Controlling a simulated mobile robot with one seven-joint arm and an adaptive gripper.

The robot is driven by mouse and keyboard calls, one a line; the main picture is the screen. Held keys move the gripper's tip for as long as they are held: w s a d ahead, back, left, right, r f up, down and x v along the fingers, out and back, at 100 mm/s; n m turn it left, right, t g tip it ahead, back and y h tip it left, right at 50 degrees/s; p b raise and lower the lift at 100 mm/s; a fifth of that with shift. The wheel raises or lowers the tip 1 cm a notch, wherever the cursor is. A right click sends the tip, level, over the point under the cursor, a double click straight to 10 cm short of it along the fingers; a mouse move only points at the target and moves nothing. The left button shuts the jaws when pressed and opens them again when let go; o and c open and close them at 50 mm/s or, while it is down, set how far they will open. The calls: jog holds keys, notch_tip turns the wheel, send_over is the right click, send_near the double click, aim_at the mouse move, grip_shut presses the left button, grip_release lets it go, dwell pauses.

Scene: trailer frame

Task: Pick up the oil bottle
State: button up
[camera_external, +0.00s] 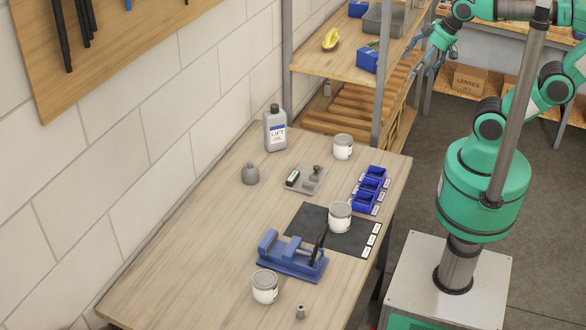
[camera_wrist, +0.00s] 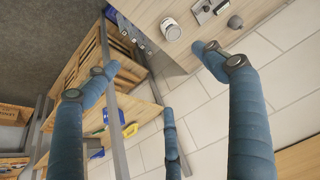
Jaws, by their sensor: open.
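The oil bottle (camera_external: 275,130) is a grey jug with a dark cap and a white and blue label reading "LIFT". It stands upright at the far left corner of the workbench, by the wall. I cannot make it out for sure in the wrist view. My gripper (camera_external: 424,62) is at the upper right of the external view, in front of the shelf rack, well apart from the bottle. In the wrist view, my gripper (camera_wrist: 155,60) shows blue fingers spread wide, open, with nothing between them.
The workbench (camera_external: 185,258) holds a grey pot (camera_external: 250,174), a tray of weights (camera_external: 306,180), blue bins (camera_external: 369,188), a blue vise (camera_external: 292,258) and several cans, one near the bottle (camera_external: 343,147). The shelf rack (camera_external: 385,80) stands behind the bench. The bench's left side is clear.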

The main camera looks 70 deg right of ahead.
jog(key=w+a+r+n+y+p, duration=0.2)
jog(key=w+a+n, duration=0.1)
jog(key=w, duration=1)
jog(key=n+g+y+p, duration=0.1)
jog(key=n+y+p, duration=0.1)
jog(key=n+p, duration=0.4)
send_over(280, 109)
jog(key=s+d, duration=0.3)
notch_tip(280, 109, down, 21)
jog(key=shift+a, duration=0.1)
jog(key=shift+w, duration=0.1)
jog(key=shift+x, duration=4.25)
jog(key=shift+a+f, duration=0.1)
jog(key=shift+a, duration=0.05)
jog(key=shift+s+x, duration=0.2)
jog(key=shift+x, duration=2.25)
